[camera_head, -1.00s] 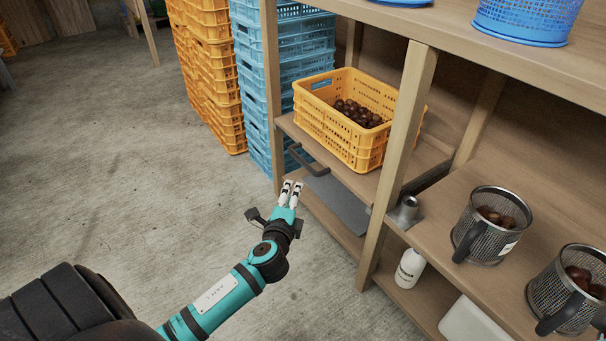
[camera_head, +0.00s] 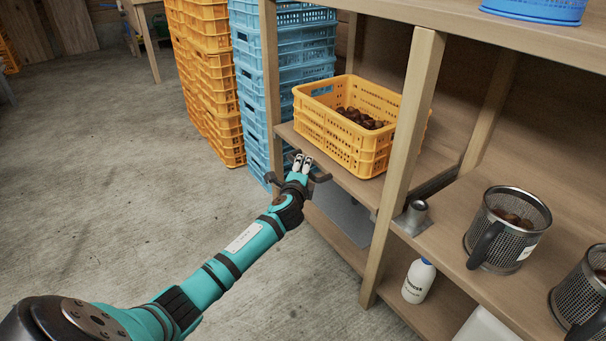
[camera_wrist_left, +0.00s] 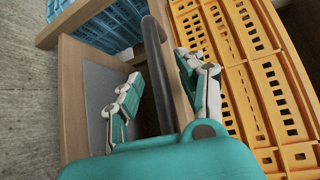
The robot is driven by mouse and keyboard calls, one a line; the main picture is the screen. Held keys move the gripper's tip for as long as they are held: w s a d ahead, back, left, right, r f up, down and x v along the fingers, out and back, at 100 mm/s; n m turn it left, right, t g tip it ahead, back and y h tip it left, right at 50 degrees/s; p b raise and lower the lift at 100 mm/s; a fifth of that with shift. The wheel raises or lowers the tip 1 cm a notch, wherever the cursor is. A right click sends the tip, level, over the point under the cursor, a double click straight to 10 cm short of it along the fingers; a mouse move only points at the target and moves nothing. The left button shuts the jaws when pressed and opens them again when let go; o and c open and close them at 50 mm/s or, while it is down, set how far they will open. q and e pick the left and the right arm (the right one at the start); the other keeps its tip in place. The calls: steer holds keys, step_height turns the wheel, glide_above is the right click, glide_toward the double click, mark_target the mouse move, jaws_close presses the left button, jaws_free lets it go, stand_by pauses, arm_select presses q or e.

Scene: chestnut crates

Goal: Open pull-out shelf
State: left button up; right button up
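The pull-out shelf (camera_head: 358,190) is a wooden board in the left bay of the rack, with an orange crate (camera_head: 345,138) of chestnuts on it. A dark bar handle (camera_head: 321,177) sticks out from its front edge, partly hidden by my left gripper (camera_head: 302,162). In the left wrist view, the handle (camera_wrist_left: 157,65) runs between the two separated fingers of my left gripper (camera_wrist_left: 160,92). The fingers look open, one on each side of the bar, with gaps visible. The shelf appears pushed in. My right gripper is out of view.
A wooden post (camera_head: 404,150) stands right of the shelf. Stacks of blue crates (camera_head: 295,60) and orange crates (camera_head: 208,80) stand left of the rack. Mesh baskets (camera_head: 507,230) and a white bottle (camera_head: 418,281) are at right. Concrete floor (camera_head: 120,190) before the shelf is clear.

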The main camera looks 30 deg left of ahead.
arm_select(q)
steer(key=shift+w+a, duration=0.1)
steer(key=shift+w, duration=0.1)
jaws_close()
stand_by(0.4)
